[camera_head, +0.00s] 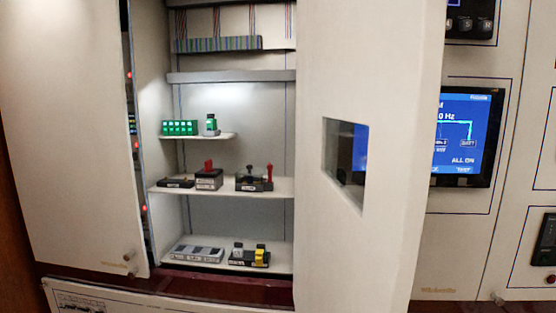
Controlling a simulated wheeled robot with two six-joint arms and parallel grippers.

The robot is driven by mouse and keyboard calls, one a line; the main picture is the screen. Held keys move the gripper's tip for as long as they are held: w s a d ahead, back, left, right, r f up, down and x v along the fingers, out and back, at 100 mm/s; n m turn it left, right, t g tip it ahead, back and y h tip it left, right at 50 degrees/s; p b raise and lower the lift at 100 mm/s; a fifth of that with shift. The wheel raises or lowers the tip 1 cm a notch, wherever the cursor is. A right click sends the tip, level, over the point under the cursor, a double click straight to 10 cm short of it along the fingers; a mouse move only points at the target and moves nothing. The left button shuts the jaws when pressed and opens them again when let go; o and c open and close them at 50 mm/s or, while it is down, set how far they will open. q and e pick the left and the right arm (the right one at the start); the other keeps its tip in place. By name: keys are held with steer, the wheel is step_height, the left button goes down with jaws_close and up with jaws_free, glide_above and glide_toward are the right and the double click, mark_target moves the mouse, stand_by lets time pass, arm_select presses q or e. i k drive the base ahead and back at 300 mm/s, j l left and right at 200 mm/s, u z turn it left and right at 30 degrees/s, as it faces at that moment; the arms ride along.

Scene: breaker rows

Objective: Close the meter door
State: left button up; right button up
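The meter door appears to be the pale panel with a small window (385,250) standing open right of the cabinet's middle. It swings out toward me, and its window (346,163) shows a dark and blue patch through it. The open cabinet interior (225,100) shows to its left. Another pale door panel (70,130) stands at the left of the opening; I cannot tell for certain which panel is called the meter door. Neither of my grippers shows in this view.
A blue display screen (463,137) is on the right panel.

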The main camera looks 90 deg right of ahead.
mark_target(377, 64)
steer(key=k+j+u, duration=0.1)
steer(key=k+u, duration=0.15)
steer(key=k, duration=1)
